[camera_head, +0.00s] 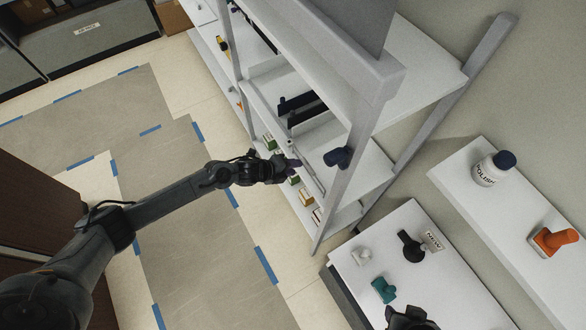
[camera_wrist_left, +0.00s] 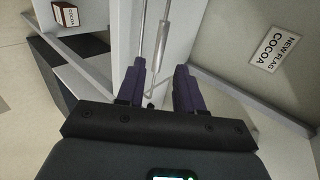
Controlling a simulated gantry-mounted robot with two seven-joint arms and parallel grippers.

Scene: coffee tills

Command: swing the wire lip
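The wire lip shows in the left wrist view as thin metal rods (camera_wrist_left: 161,42) running down toward my left gripper (camera_wrist_left: 158,80). Its purple fingers are apart, with the lower end of the rods between them in the picture; I cannot tell if they touch. In the head view my left gripper (camera_head: 293,168) is at the front of the grey shelf unit (camera_head: 352,130), by a shelf with small boxes. The lip is hard to make out there. My right gripper (camera_head: 410,319) shows only in part at the bottom edge, and its fingers are unclear.
A white table (camera_head: 345,266) holds a teal stamp (camera_head: 383,290), a black tool (camera_head: 411,246) and a small white piece (camera_head: 361,257). The taped floor is clear.

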